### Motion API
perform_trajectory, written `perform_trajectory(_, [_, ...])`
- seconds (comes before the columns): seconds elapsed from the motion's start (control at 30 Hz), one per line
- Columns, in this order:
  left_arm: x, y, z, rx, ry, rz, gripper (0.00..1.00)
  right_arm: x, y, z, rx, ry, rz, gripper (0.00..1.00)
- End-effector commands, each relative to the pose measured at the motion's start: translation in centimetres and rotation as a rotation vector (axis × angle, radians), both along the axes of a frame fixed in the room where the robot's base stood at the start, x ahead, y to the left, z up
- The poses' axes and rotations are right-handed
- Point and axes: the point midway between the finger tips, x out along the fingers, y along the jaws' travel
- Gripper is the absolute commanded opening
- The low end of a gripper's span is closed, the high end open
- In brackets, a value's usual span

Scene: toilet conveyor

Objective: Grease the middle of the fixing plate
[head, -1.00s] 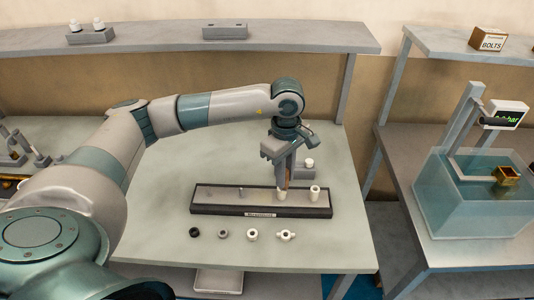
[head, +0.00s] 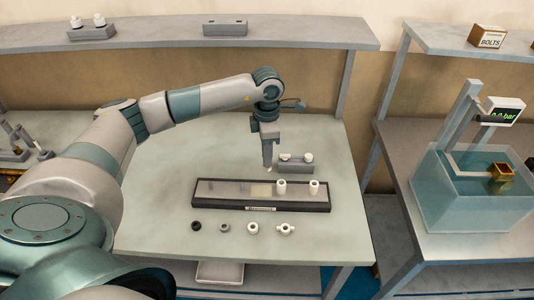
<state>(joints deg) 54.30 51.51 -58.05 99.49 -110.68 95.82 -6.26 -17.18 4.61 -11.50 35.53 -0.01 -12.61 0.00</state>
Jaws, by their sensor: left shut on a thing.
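The fixing plate (head: 225,188) lies in a long dark-rimmed tray (head: 225,205) with a label on its front, in the middle of the table. A pale yellowish patch (head: 260,189) shows near its middle. Two white cylinders (head: 281,187) (head: 314,187) stand upright on the right part. My left gripper (head: 268,163) is shut, pointing down, above and behind the tray, apart from the plate. The thing in it is mostly hidden; only a small pale tip shows below the jaws. My right gripper is not in view.
A grey holder (head: 296,167) with white-topped items stands just right of my left gripper. A black ring (head: 196,226), a grey ring (head: 224,228) and white fittings (head: 253,228) (head: 286,229) lie in front of the tray. A water tank (head: 470,200) stands at the right.

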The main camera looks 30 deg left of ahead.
Motion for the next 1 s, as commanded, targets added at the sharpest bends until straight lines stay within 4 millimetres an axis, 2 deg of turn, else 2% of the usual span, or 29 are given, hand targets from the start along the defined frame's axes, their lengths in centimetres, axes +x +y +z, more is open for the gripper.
perform_trajectory(0.27, [0.0,0.0,-1.3,0.0,0.001,-0.001,0.0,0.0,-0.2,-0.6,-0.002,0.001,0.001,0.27])
perform_trajectory(0.8, [-0.1,0.0,-6.3,0.001,0.002,-0.002,0.0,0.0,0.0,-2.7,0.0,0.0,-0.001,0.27])
perform_trajectory(1.0, [0.0,0.0,-7.4,0.0,0.0,-0.002,0.0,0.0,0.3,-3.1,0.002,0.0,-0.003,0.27])
